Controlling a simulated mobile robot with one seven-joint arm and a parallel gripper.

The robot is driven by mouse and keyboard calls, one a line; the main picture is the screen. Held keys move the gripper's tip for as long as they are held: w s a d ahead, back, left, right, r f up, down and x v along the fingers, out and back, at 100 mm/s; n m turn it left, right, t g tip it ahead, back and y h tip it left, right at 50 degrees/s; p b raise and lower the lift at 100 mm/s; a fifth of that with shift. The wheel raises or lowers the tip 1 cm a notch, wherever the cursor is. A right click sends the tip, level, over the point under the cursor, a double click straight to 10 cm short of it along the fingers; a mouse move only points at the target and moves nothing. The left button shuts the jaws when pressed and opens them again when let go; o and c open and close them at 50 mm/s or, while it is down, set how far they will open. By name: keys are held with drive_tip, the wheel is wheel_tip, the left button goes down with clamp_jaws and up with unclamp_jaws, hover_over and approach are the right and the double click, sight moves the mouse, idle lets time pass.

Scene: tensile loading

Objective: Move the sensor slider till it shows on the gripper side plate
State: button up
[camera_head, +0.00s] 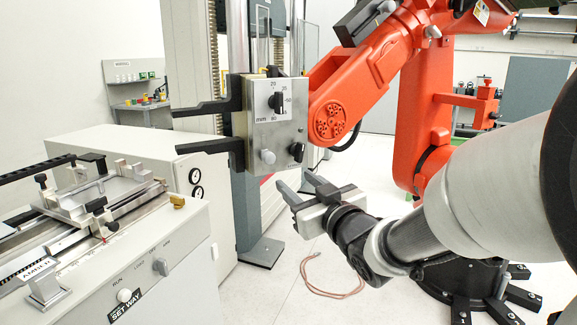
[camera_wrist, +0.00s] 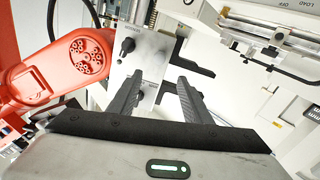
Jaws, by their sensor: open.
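A grey metal side plate (camera_head: 277,118) with a printed "mm" scale stands on the tall column. I cannot tell for sure which part is the sensor slider. My gripper (camera_head: 298,184) is open and empty, below and apart from the plate. In the wrist view my gripper (camera_wrist: 160,77) points toward the plate (camera_wrist: 148,54), and its fingers hide the plate's lower part.
An orange robot arm (camera_head: 362,88) stands right behind the plate. A white bench (camera_head: 150,245) with a metal fixture (camera_head: 100,190) is at the left. A looped cable (camera_head: 322,285) lies on the floor below my gripper. Open floor shows between the bench and the orange robot's base.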

sight(270, 160)
drive_tip(key=x, duration=1.6)
